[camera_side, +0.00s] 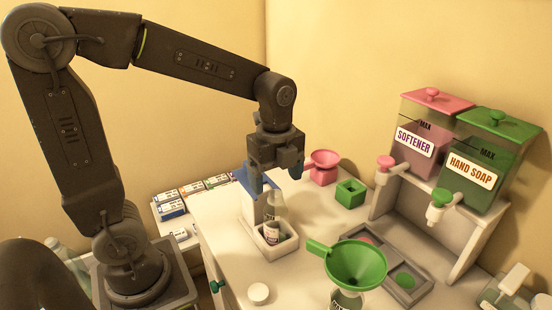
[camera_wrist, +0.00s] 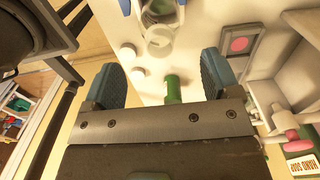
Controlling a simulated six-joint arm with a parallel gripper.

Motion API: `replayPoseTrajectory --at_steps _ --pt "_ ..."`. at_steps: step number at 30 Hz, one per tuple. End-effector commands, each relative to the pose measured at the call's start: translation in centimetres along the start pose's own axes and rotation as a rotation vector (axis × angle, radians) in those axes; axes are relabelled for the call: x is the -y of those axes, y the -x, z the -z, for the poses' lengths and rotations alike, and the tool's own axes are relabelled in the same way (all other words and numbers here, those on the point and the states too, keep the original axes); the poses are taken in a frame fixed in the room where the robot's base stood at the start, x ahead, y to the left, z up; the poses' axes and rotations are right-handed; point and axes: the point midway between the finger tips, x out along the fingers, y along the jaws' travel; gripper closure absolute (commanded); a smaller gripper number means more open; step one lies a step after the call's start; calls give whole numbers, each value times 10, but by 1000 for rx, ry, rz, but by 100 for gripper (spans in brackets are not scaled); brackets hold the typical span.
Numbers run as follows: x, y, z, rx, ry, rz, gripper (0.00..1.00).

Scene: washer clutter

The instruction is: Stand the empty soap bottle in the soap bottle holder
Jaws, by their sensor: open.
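My gripper (camera_side: 273,182) is open, with its fingers pointing down, above a clear labelled bottle (camera_side: 271,232). That bottle looks empty and appears to stand upright in a white square holder (camera_side: 285,246). The holder's walls hide its base, so I cannot tell how fully it is seated. In the wrist view, the two blue fingers (camera_wrist: 160,85) are spread apart with nothing gripped. A clear container (camera_wrist: 160,30) shows beyond the fingers. A green piece (camera_wrist: 173,88) shows between them, partly hidden by the gripper body.
A green funnel (camera_side: 357,263) sits on another labelled bottle (camera_side: 346,300) at the front. A grey tray (camera_side: 412,293) lies right of it. Softener (camera_side: 415,140) and hand soap (camera_side: 475,165) tanks stand at the right. A pink funnel (camera_side: 325,158) and green square holder (camera_side: 350,192) are behind.

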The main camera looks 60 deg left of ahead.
Motion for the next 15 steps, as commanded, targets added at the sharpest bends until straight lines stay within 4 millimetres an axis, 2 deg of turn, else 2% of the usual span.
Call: replayPoseTrajectory --at_steps 3,6,11,15 --pt "0 23 0 0 0 4 18" --pt "0 35 0 0 0 2 18" --pt "-1 46 0 0 16 6 18" --pt "-14 51 2 -3 172 57 18"
